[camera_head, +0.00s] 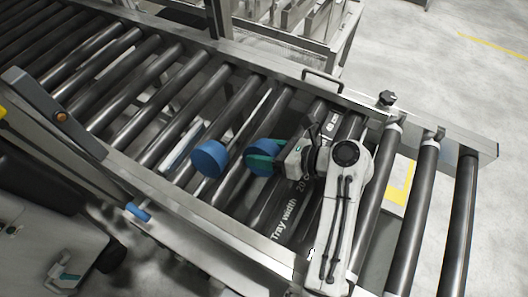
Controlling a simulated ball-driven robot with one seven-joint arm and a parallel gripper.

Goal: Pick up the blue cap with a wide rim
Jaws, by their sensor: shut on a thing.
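My gripper (262,160) reaches left from my white arm over the roller conveyor. Its teal fingers are shut on a round blue cap (263,146), which is partly hidden behind the fingers. A second round blue piece (209,158) sits on the rollers just to the left, apart from the gripper. The picture is too small to tell the rim widths of the two blue pieces clearly, or whether the held cap still touches the rollers.
Dark rollers (240,105) with gaps between them run across the conveyor, bounded by metal side rails (190,232). A pale flat piece (184,146) lies left of the second blue piece. A handle (323,80) and a knob (387,98) stick up along the far rail.

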